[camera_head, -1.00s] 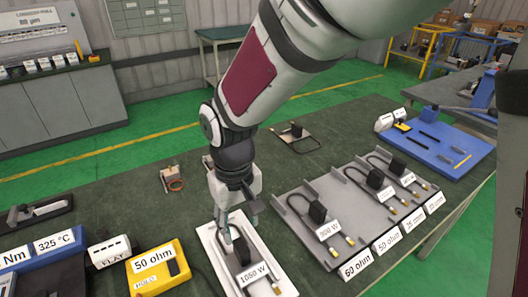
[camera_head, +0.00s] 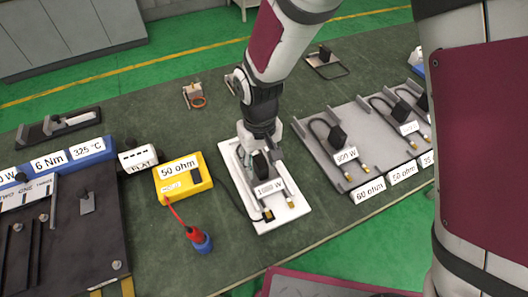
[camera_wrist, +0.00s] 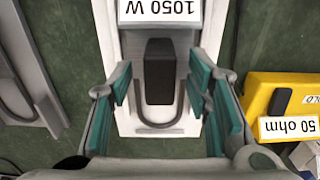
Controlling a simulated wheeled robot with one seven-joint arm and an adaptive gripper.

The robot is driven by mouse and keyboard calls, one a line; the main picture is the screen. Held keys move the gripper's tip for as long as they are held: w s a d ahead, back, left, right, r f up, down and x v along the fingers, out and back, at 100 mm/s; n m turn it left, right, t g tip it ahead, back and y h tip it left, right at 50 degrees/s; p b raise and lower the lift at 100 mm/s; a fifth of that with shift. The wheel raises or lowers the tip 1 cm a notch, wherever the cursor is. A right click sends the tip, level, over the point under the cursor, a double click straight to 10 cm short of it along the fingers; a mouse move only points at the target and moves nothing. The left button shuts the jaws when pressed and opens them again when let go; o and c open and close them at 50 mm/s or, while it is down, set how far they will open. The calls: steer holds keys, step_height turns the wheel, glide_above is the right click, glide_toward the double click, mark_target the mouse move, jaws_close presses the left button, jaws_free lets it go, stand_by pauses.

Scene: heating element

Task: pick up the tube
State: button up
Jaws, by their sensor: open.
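The tube is a thin grey U-shaped rod (camera_wrist: 160,125) with a black block (camera_wrist: 160,72) between its legs. It lies on a white tray (camera_wrist: 123,125) with a "1050 W" label (camera_wrist: 160,8). In the head view the tray (camera_head: 290,222) lies on the green table, and my gripper largely hides the tube. My gripper (camera_wrist: 158,85) is open, with teal-padded fingers on either side of the tube and block. In the head view my gripper (camera_head: 264,160) is down over the tray's far part. I cannot tell whether the fingers touch the tube.
A yellow "50 ohm" meter (camera_head: 185,186) stands left of the tray, with a red and blue probe (camera_head: 199,240) in front. A grey rack (camera_head: 318,158) with several similar elements stands to the right. A dark board (camera_head: 85,245) is at far left.

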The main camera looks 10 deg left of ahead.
jaws_close()
steer(key=shift+r, duration=0.1)
